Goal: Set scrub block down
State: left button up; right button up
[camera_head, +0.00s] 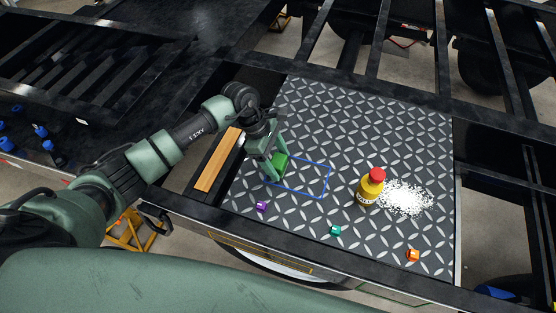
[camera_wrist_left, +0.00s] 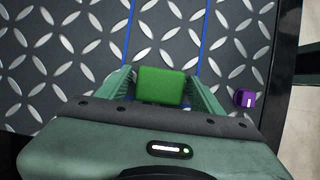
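The scrub block is a green block (camera_head: 280,166) at the left end of a blue rectangular outline (camera_head: 328,180) on the diamond-plate deck (camera_head: 335,120). My left gripper (camera_head: 273,163) points down with its fingers on either side of the block. In the left wrist view the green block (camera_wrist_left: 161,86) sits between the two fingertips (camera_wrist_left: 161,84), which appear to press on its sides. Blue lines (camera_wrist_left: 204,35) run on the plate beyond it. Whether the block touches the plate is hard to tell. My right gripper is not in view.
A yellow bottle with a red cap (camera_head: 370,187) stands beside a white granular pile (camera_head: 404,197). Small purple (camera_head: 261,207), teal (camera_head: 335,230) and orange (camera_head: 413,255) pieces lie near the front edge. A wooden plank (camera_head: 218,160) lies left of the plate. The far plate is clear.

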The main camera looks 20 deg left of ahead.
pick_arm(q)
jog(key=shift+r, duration=0.1)
jog(key=shift+r, duration=0.15)
jog(key=b+v, duration=0.4)
jog(key=v, duration=0.8)
